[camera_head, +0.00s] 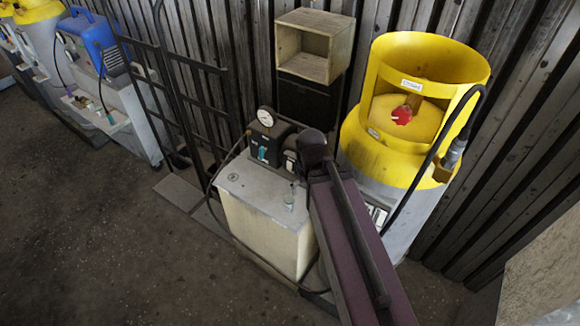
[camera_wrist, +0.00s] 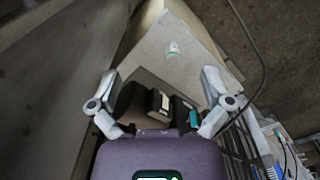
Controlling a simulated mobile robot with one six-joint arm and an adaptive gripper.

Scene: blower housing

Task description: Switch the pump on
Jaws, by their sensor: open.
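The pump (camera_head: 266,146) is a dark unit with a round white gauge (camera_head: 266,117) and a teal part, on top of a pale cabinet (camera_head: 262,225). Beside it is a small black box with a pale face (camera_head: 291,162); I cannot tell whether this is the switch or how it is set. In the wrist view, my gripper (camera_wrist: 161,79) is open and empty, its two grey fingers spread wide. The black box with the pale face (camera_wrist: 160,101) and the teal part (camera_wrist: 193,118) show between and below the fingers.
A yellow and grey cylinder (camera_head: 388,160) is close on the right. A black hand truck (camera_head: 180,80) stands left, and an open wooden box (camera_head: 312,47) is behind. Floor at the front left is clear.

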